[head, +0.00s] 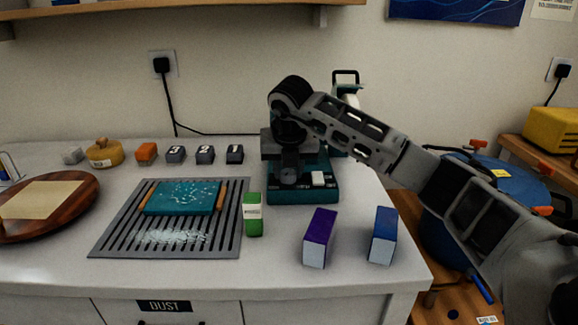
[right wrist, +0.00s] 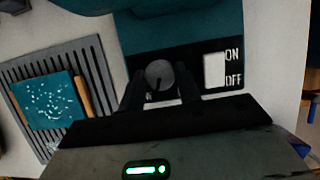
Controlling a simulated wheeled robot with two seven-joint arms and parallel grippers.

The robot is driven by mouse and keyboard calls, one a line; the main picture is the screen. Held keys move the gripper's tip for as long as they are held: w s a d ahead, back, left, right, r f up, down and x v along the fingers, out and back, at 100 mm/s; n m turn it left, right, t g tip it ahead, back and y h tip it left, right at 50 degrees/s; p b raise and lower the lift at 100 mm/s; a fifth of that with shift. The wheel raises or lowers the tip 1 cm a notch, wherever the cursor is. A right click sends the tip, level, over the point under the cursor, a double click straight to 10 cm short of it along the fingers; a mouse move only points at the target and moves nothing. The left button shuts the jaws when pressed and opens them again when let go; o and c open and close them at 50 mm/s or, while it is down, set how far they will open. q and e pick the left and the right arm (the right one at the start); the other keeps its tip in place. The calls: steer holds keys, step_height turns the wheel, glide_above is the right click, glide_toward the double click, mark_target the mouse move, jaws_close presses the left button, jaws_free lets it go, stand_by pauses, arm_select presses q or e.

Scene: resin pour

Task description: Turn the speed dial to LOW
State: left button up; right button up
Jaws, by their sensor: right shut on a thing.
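The teal machine (head: 333,187) stands at the back of the counter, with a black panel on its front base. In the right wrist view, the round grey speed dial (right wrist: 160,74) sits on that panel. My right gripper (right wrist: 160,88) is shut on the dial, one dark finger on each side. In the head view my right gripper (head: 289,178) reaches down to the panel, and its fingers and wrist hide the dial. Most of the dial's markings are covered, so its setting cannot be read. A white ON/OFF switch (right wrist: 214,70) is right of the dial. My left gripper is not in view.
A slotted grey mat (head: 110,243) holds a teal block (head: 182,197) left of the machine. A green box (head: 253,214), a purple box (head: 319,238) and a blue box (head: 382,236) stand in front. Numbered dark blocks (head: 205,155) sit behind the mat.

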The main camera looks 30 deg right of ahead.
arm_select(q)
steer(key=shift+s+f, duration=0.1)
arm_select(e)
steer(key=shift+w+r+m+g+h, duration=0.1)
steer(key=shift+m+g+h, duration=0.4)
steer(key=shift+m, duration=1.4)
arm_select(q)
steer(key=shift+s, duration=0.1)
arm_select(e)
steer(key=o, duration=1)
steer(key=shift+c, duration=0.2)
arm_select(q)
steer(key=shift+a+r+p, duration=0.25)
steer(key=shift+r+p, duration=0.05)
steer(key=shift+p, duration=0.95)
arm_select(e)
steer(key=v, duration=1.6)
steer(key=shift+a, duration=0.2)
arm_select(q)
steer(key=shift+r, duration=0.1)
